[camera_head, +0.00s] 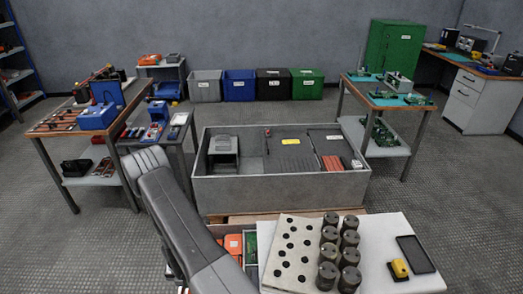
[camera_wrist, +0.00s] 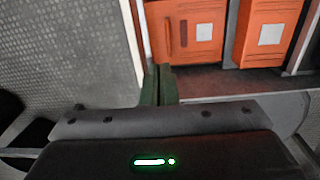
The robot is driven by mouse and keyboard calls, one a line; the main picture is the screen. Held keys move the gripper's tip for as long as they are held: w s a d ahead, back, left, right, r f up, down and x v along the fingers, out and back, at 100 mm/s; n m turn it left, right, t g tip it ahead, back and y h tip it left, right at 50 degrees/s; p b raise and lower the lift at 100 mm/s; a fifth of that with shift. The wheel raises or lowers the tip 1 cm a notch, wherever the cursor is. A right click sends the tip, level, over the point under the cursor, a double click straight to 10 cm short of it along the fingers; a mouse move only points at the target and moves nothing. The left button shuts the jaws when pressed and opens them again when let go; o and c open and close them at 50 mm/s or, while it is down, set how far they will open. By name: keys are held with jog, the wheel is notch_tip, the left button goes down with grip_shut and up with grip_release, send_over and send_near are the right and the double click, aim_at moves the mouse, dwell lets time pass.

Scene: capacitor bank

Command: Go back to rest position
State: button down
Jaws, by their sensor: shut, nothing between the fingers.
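My gripper (camera_wrist: 158,86) shows in the wrist view as two dark green fingers pressed together with nothing between them. Its fingertips point toward the edge of a shelf or drawer space holding two orange boxes (camera_wrist: 187,32) with pale labels. I cannot tell whether the fingers touch anything. In the head view my arm rises from the bottom, bends at the left of centre and goes down again; its gripper is hidden there behind the arm.
A white worktop (camera_head: 400,225) close in front bears a perforated plate (camera_head: 291,250), several dark cylinders, a black tray (camera_head: 411,254) and a yellow device (camera_head: 399,269). A large grey open case (camera_head: 285,190) stands behind.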

notch_tip(320, 180, down, 7)
jog(key=b, duration=0.5)
jog(key=shift+a+f+b, duration=0.1)
jog(key=shift+b, duration=0.3)
jog(key=b, duration=0.3)
jog(key=shift+w+d+r+y, duration=0.15)
jog(key=shift+d+r+y, duration=0.05)
jog(key=shift+r+y, duration=0.15)
jog(key=shift+r+b, duration=0.1)
jog(key=shift+b, duration=0.5)
jog(key=shift+d+r+b, duration=0.2)
jog(key=shift+b, duration=0.6)
jog(key=shift+d+r+y+b, duration=0.2)
jog(key=shift+d+y+b, duration=0.05)
jog(key=shift+b, duration=0.55)
jog(key=shift+d+r+b, duration=0.4)
jog(key=shift+r+b, duration=0.05)
jog(key=shift+b, duration=0.05)
jog(key=shift+d+r, duration=0.65)
jog(key=shift+r, duration=0.1)
